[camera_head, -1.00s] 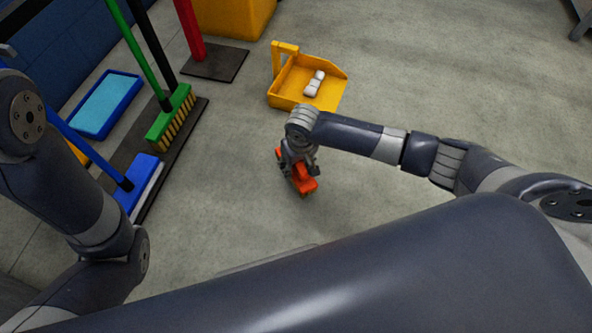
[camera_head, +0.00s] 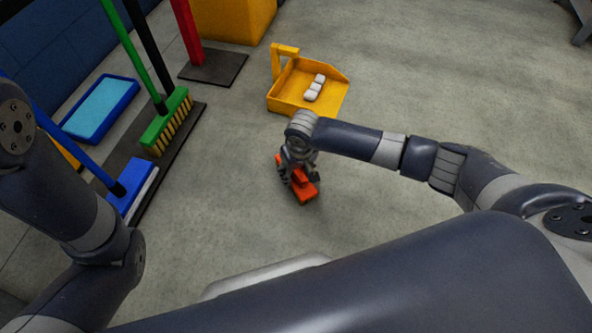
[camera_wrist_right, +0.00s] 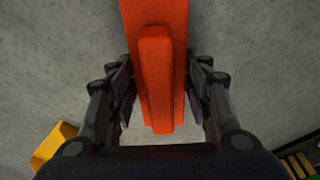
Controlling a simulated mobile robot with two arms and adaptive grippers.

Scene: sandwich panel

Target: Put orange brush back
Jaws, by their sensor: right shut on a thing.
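The orange brush (camera_head: 306,193) is at the floor in the middle of the head view, below the yellow dustpan. My right gripper (camera_head: 301,177) comes down on it from above and is shut on it. In the right wrist view the orange brush (camera_wrist_right: 153,20) runs up the middle, with its raised handle between the two fingers of my right gripper (camera_wrist_right: 163,66). The brush's underside is hidden, so I cannot tell whether it touches the floor. My left arm shows at the left edge of the head view, but its gripper is out of sight.
The yellow dustpan (camera_head: 328,103) holds several white pieces (camera_head: 314,88). At left stand a green broom (camera_head: 166,122) and a blue broom (camera_head: 133,187) on a dark mat (camera_head: 120,140), near a blue tray (camera_head: 101,107). The floor (camera_head: 450,90) at right is clear.

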